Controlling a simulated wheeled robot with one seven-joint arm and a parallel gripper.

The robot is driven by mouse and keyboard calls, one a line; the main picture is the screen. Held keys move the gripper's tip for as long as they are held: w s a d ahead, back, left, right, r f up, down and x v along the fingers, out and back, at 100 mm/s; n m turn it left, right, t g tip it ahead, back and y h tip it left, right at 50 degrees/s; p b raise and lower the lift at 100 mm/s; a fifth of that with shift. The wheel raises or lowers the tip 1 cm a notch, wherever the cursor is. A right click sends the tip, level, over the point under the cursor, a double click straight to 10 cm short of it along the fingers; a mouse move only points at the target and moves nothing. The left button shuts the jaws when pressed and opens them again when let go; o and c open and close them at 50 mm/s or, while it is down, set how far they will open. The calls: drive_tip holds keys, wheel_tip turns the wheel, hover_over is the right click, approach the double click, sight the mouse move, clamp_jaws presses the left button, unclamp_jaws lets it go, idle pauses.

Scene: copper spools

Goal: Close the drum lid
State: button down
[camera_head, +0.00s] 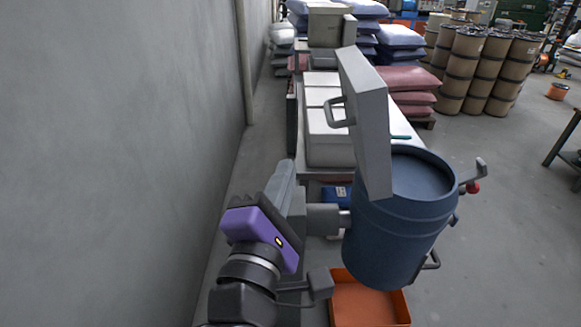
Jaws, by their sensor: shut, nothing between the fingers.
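The blue drum (395,240) stands tilted in the right half of the view, its round mouth facing up. Its thick grey lid (368,125) stands open, nearly upright, at the left side of the mouth. A loop handle (334,112) sticks out from the lid's left face.
A grey mount (322,218) joins the drum's left side. An orange bin (368,300) lies below the drum. A table with white boxes (325,140) stands behind. A bare wall (120,150) fills the left. Open floor (500,240) lies right, with spools (463,65) and sacks beyond.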

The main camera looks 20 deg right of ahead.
sight(343, 125)
drive_tip(key=w+d+r+p, duration=0.2)
drive_tip(key=w+d, duration=0.3)
drive_tip(key=d, duration=0.2)
drive_tip(key=shift+w+d+r+p, duration=0.2)
drive_tip(key=shift+w+r+p, duration=0.05)
drive_tip(key=shift+r+p, duration=0.1)
